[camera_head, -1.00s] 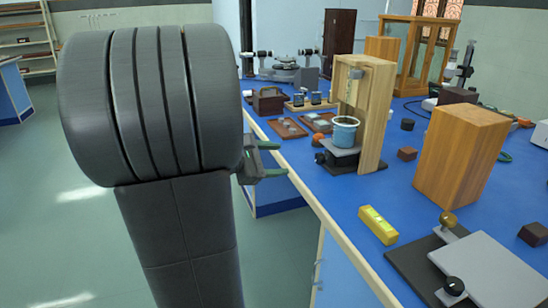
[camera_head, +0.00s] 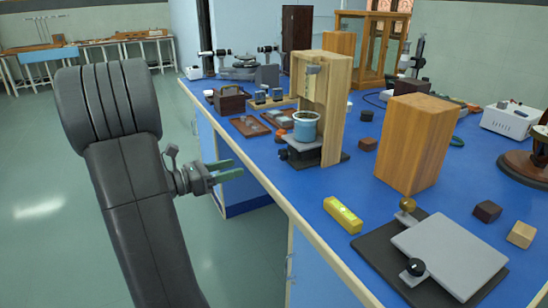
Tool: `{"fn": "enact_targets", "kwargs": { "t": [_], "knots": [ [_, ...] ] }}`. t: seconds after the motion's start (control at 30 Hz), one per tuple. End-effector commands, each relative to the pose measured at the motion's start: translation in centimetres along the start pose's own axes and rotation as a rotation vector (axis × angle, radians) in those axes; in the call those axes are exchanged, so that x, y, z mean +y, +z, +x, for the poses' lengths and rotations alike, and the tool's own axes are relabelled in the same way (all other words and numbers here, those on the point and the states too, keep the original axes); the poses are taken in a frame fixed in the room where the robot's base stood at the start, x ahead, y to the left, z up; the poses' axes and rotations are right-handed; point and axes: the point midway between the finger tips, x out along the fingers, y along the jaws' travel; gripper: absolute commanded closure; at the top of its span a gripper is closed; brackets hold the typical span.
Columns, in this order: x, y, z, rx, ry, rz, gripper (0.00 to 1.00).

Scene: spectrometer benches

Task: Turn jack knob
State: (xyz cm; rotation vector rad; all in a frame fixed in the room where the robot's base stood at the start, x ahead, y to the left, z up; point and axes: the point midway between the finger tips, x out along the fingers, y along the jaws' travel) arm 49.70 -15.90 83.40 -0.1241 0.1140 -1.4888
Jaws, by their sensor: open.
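A lab jack (camera_head: 450,254) with a grey top plate lies on a dark base at the front right of the blue bench. It has a black knob (camera_head: 414,267) at its near corner and a brass-coloured knob (camera_head: 407,205) at its far left. A second, smaller jack (camera_head: 310,145) stands inside a wooden frame, with a blue cup (camera_head: 306,125) on its plate and a dark knob (camera_head: 283,154) at its left. My gripper (camera_head: 238,169), with green fingers, is open and empty. It is left of the bench edge, apart from both jacks.
A yellow level (camera_head: 343,215) lies left of the front jack. A tall wooden block (camera_head: 416,145) stands behind that jack, and small dark (camera_head: 487,211) and light (camera_head: 521,234) blocks lie to its right. The wooden frame (camera_head: 339,110) rises beside the cup. Open floor lies left of the bench.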

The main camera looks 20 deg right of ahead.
Motion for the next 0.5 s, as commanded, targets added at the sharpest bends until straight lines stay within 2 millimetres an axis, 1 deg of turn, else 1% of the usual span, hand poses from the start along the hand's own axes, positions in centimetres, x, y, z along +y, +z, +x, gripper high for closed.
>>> {"fn": "enact_targets", "kwargs": {
  "t": [0.17, 0.5],
  "knots": [
    [0.0, -0.1, 1.7, 0.000, -0.005, -0.002, 0.46],
    [-0.1, -0.2, 7.5, 0.001, -0.006, 0.002, 0.46]
  ]
}}
